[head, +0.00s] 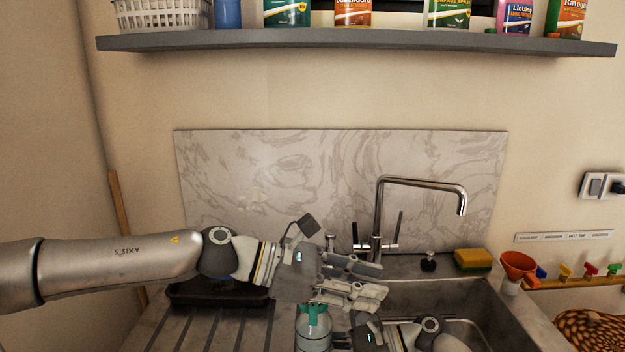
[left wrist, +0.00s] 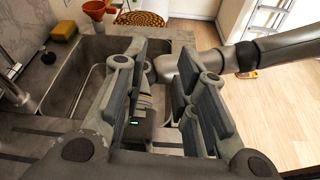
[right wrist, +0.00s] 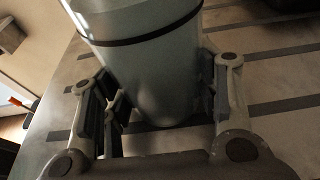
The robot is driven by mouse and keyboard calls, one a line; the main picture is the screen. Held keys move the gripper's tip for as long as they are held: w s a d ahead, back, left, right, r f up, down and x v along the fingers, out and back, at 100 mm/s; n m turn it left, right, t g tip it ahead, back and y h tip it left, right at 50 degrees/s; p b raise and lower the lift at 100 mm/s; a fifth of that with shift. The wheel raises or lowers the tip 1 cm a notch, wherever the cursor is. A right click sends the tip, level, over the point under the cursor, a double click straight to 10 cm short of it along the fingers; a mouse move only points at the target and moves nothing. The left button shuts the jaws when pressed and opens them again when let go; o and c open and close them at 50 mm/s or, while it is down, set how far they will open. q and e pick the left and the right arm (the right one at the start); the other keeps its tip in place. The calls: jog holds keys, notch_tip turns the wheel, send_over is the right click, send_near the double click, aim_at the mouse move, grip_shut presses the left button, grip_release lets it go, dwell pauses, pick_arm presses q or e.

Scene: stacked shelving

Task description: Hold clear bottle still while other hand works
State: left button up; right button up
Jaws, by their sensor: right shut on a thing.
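The clear bottle (head: 314,338) stands upright on the ribbed drainboard at the bottom of the head view, with a teal top. In the right wrist view the bottle (right wrist: 150,75), pale and with a dark band, fills the space between the fingers. My right gripper (head: 345,340) is shut on the bottle's side; its fingertips are partly hidden. My left gripper (head: 362,285) is above and just right of the bottle's top, fingers apart and empty. The left wrist view shows its open fingers (left wrist: 157,75) with nothing between them; the bottle is not visible there.
The sink (head: 470,297) with a tall tap (head: 378,215) lies to the right. A yellow-green sponge (head: 472,260) and an orange funnel (head: 518,265) are at its far right. A black tray (head: 215,295) sits behind left. A loaded shelf (head: 350,40) hangs above.

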pick_arm(q)
jog(key=shift+r, duration=0.4)
jog(key=shift+d, duration=0.1)
jog(key=w+a+n+t+y, duration=0.3)
jog(key=w+n+t+y, duration=0.3)
jog(key=n+y, duration=0.4)
jog(key=w+a+n+t+y, duration=0.3)
jog(key=w+n+t+y, duration=0.3)
jog(key=n+y, duration=0.5)
jog(key=shift+w+a+n, duration=0.3)
jog(key=shift+w+n, duration=0.2)
jog(key=shift+n, duration=0.4)
jog(key=shift+t, duration=0.3)
